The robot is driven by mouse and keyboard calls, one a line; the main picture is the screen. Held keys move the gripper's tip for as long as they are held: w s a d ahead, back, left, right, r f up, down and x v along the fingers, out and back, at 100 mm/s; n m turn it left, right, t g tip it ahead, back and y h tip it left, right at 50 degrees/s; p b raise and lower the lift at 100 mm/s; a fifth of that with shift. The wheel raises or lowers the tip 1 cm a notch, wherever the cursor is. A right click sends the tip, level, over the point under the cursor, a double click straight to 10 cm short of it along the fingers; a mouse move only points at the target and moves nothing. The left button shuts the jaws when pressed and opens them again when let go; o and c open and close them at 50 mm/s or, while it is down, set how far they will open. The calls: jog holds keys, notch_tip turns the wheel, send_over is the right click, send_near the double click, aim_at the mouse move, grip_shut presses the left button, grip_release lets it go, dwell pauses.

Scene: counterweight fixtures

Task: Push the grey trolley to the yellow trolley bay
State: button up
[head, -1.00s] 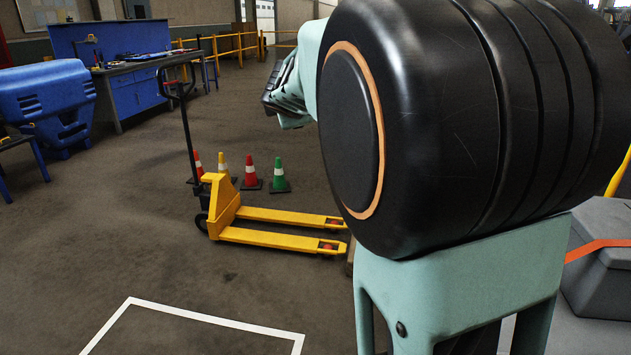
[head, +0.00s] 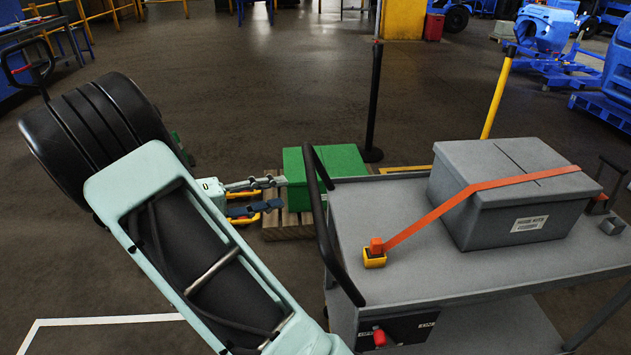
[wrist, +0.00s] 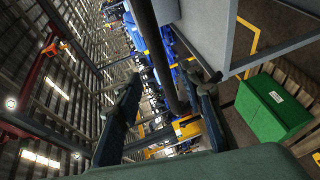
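The grey trolley (head: 392,210) stands at the right in the head view, with a black push handle (head: 327,225) at its left end. A grey box (head: 490,200) sits on its top under an orange strap. My gripper (head: 284,192) is open just left of the handle, pointing at it. In the wrist view a black bar (wrist: 163,55), seemingly the handle, shows between the spread fingers of my gripper (wrist: 172,85). A yellow floor line (head: 405,169) shows behind the trolley; I cannot tell if it marks the bay.
A green box (head: 345,160) sits on a wooden pallet (head: 290,228) behind the handle. A black post (head: 374,100) and a yellow pole (head: 497,95) stand beyond the trolley. A red knob (head: 379,337) is on its lower end panel. Open floor lies at the back middle.

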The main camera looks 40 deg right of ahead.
aim_at(313, 186)
jog(key=x, duration=1)
jog(key=shift+d+f, duration=0.1)
jog(key=shift+d, duration=0.1)
grip_shut()
